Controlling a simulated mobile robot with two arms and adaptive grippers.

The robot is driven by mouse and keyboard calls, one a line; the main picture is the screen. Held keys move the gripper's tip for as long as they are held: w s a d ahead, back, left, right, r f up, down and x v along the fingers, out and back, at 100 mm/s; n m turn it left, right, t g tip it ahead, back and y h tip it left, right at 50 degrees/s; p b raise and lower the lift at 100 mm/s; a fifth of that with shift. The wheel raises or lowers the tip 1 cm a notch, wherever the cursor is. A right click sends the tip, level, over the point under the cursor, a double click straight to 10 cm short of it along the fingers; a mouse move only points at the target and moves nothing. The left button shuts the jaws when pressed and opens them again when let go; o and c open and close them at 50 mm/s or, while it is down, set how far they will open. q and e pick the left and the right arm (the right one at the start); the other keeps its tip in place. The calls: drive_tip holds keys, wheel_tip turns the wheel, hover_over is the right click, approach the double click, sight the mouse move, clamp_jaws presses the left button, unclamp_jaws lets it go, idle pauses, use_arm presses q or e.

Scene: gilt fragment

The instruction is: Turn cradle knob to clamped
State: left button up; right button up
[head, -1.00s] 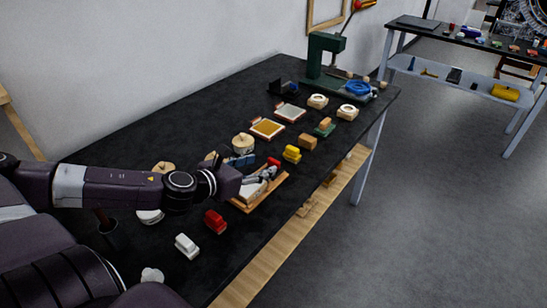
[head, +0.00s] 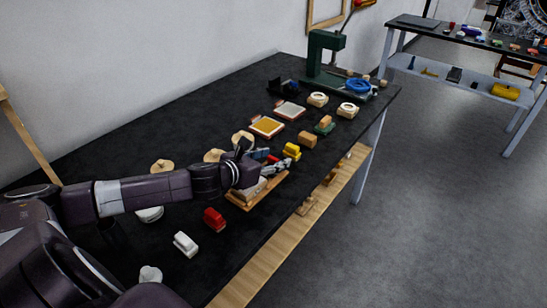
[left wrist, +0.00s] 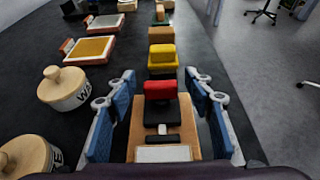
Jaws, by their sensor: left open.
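The cradle is a light wooden board (head: 243,202) near the table's front edge. In the left wrist view the board (left wrist: 139,128) lies lengthwise under my left gripper, with a black block and a red block (left wrist: 160,89) at its far end. A small dark bar with a pale stub (left wrist: 162,131) lies nearer; I cannot tell whether this is the knob or how it is turned. My left gripper (head: 278,167) is above the cradle and hides part of it. Its blue-padded fingers (left wrist: 160,108) are open on either side of the board, with nothing held. My right gripper is not seen.
A yellow block (head: 291,151) and a brown block (head: 307,139) stand just beyond the cradle. A red brush-like block (head: 214,219) and a white one (head: 185,244) are nearer. Lidded jars (left wrist: 62,88) stand left of the gripper. Floor lies to the right.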

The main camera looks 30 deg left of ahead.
use_arm(q)
drive_tip(key=shift+w, duration=0.15)
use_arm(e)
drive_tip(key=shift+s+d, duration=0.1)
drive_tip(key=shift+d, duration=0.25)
